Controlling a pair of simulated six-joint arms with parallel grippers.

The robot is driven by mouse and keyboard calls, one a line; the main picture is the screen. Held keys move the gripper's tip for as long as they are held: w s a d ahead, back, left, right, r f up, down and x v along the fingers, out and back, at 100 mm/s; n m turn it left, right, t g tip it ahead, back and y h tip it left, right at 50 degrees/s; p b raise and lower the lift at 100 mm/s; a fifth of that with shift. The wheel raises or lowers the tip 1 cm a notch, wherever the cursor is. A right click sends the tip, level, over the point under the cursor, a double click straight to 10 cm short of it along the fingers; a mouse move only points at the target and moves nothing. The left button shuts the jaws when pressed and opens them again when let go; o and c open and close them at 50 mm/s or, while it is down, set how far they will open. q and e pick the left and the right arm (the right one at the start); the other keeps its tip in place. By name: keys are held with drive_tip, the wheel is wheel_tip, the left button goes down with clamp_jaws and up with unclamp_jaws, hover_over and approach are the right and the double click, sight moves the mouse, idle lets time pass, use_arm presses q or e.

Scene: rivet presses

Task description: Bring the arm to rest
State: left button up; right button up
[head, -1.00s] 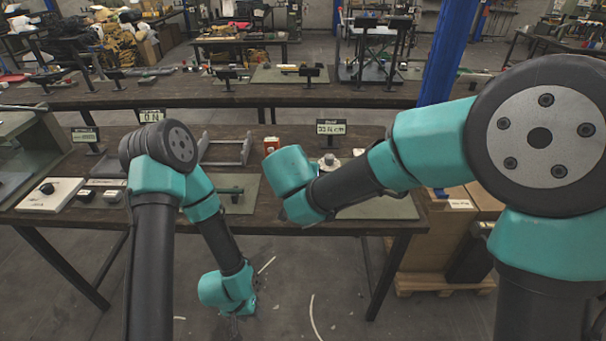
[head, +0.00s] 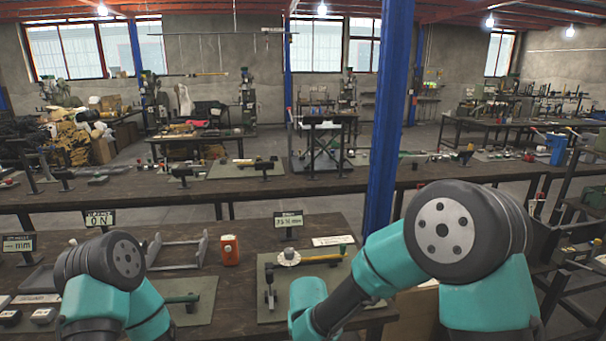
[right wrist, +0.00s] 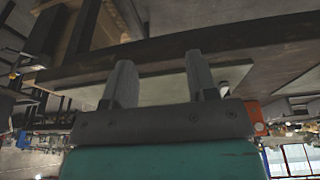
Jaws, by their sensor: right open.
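My right arm reaches in from the right in the head view and bends down over the near bench's right part. Its gripper is hidden there behind or below the teal wrist. In the right wrist view my right gripper (right wrist: 160,82) shows two grey fingers set apart, with nothing between them. A dark bench edge (right wrist: 250,45) and a pale flat surface lie beyond the fingers. My left arm is at the lower left of the head view, and its gripper is out of the picture.
The near bench (head: 330,230) carries an orange box (head: 230,250), a green mat (head: 345,272) with a round grey part (head: 289,257), a grey frame (head: 180,250) and small signs. A blue post (head: 388,125) stands behind it. An aisle separates it from the rear bench (head: 330,182).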

drive_tip(key=s+d+f+m+g+y, duration=0.2)
drive_tip(key=s+d+f+m+y, duration=0.1)
drive_tip(key=s+d+f, duration=1.5)
drive_tip(key=d+f, duration=0.3)
drive_tip(key=shift+s+d+f+y, duration=0.15)
drive_tip(key=shift+s+d+y, duration=0.1)
drive_tip(key=shift+s+y, duration=0.1)
